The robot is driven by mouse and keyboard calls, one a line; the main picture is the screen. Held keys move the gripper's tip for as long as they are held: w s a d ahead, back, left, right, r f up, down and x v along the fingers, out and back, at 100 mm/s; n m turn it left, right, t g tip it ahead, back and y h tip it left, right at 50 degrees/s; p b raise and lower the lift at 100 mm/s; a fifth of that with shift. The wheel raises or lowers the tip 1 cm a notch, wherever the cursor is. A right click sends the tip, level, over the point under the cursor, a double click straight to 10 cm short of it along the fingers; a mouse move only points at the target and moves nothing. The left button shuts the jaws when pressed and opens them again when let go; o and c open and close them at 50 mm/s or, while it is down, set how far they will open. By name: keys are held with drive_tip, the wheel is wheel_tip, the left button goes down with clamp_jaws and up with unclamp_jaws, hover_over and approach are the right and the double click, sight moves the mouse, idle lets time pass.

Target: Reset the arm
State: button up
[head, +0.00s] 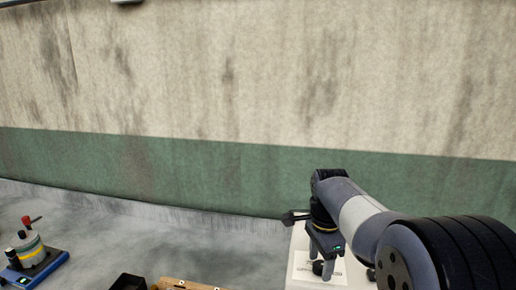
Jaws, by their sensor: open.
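My arm reaches in from the lower right, and my gripper (323,266) points down at its end. My gripper is open, above or beside a white surface (299,240) with a pale printed sheet on it. A small dark thing shows at the fingers, but I cannot tell whether it is apart from the gripper. Part of the white surface is hidden behind my arm.
A blue base (40,268) with a grey, yellow-banded device (30,250) and a red-tipped lever stands at lower left. A black box (128,281) and a wooden board (180,284) show at the bottom edge. Grey floor lies before a beige and green wall.

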drive_tip(key=n, duration=0.3)
drive_tip(key=shift+n, duration=0.4)
drive_tip(key=n, duration=0.3)
drive_tip(key=shift+n, duration=0.4)
drive_tip(key=n, duration=0.4)
drive_tip(key=shift+s+n, duration=0.1)
drive_tip(key=shift+n, duration=0.2)
drive_tip(key=shift+d+n+b, duration=0.1)
drive_tip(key=shift+n+b, duration=0.45)
drive_tip(key=shift+n, duration=0.85)
